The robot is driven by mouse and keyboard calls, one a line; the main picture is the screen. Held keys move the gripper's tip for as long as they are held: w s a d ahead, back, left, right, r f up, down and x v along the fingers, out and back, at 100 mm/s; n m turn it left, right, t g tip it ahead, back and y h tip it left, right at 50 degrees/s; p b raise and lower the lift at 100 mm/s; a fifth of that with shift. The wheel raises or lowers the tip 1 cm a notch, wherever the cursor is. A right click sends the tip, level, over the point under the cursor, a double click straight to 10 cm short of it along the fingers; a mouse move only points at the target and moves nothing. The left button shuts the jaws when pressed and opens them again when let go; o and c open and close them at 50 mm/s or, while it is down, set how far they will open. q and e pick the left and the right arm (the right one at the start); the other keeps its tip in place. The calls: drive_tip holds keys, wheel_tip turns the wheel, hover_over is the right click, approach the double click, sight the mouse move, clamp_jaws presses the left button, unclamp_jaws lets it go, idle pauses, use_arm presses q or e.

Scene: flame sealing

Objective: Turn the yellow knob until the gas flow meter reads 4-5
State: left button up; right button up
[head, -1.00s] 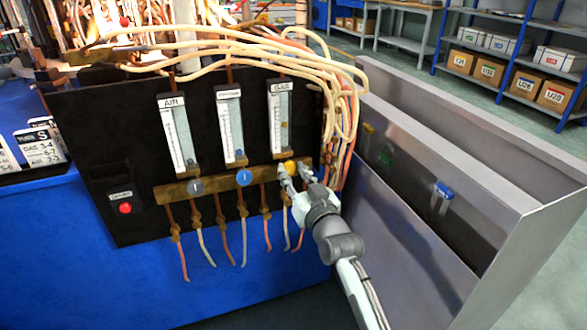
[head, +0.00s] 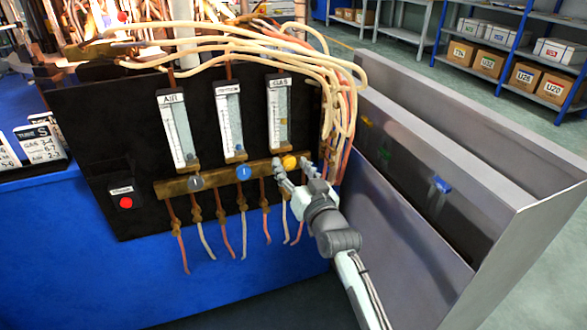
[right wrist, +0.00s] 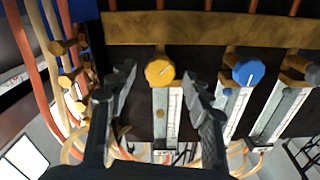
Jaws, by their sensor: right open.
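The yellow knob (head: 290,162) sits on the brass bar below the gas flow meter (head: 279,112) at the right of the black panel. My right gripper (head: 291,166) is open in front of the knob. In the right wrist view its dark fingers (right wrist: 162,80) stand on both sides of the knob, with a gap on each side. The gas meter's tube (right wrist: 165,130) shows upside down there; its reading is too small to tell. My left gripper is not in view.
A blue knob (head: 243,173) and a grey knob (head: 195,183) sit left on the same brass bar (head: 216,181). Hoses (head: 340,95) hang close to the right of the gripper. A grey metal enclosure (head: 410,240) stands right. A red button (head: 126,202) is at the panel's left.

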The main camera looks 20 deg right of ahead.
drive_tip(key=s, duration=1.2)
drive_tip(key=shift+d, duration=0.2)
